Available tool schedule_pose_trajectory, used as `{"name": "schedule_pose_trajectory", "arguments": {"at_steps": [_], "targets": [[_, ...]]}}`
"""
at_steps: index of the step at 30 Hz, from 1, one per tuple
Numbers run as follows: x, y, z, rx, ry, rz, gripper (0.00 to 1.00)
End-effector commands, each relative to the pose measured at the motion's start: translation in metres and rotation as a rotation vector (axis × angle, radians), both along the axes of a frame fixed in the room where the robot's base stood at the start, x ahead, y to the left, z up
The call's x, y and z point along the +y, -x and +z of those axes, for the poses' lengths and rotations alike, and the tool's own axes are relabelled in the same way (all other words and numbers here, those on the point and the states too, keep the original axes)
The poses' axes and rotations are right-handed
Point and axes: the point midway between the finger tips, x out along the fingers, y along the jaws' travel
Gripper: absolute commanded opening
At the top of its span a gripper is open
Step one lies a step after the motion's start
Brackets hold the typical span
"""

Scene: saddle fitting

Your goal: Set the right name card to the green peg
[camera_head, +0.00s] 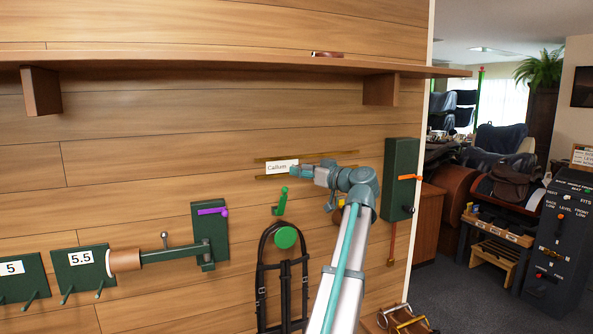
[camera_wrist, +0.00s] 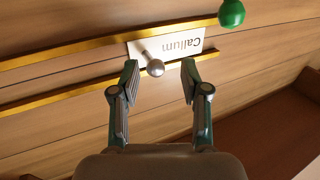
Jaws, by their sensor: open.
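A white name card reading "Callum" (camera_head: 281,167) sits between two brass rails on the plank wall, and it appears upside down in the wrist view (camera_wrist: 184,45). A grey ball knob (camera_wrist: 155,68) on a short stem stands out from the card. My gripper (camera_head: 297,171) is at the card's right side in the head view. In the wrist view my gripper (camera_wrist: 160,78) is open, with the knob between its fingertips and apart from both. The green peg (camera_head: 283,191) is on the wall below the card; its round end shows in the wrist view (camera_wrist: 232,13).
The upper brass rail (camera_head: 335,154) runs beyond the card. A bridle (camera_head: 262,270) hangs at a green disc (camera_head: 286,237) below. A green box with an orange lever (camera_head: 402,186) is right of my arm. A purple-levered bracket (camera_head: 210,232) is left. A shelf (camera_head: 210,67) runs above.

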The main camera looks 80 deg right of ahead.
Motion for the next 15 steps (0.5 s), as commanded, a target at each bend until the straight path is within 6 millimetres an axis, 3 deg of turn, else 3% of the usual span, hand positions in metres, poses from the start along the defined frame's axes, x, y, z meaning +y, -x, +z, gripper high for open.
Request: {"name": "schedule_pose_trajectory", "arguments": {"at_steps": [7, 15], "targets": [[0.026, 0.044, -0.001, 0.0, 0.0, -0.002, 0.46], [0.043, 0.073, -0.001, 0.0, 0.0, 0.001, 0.46]]}}
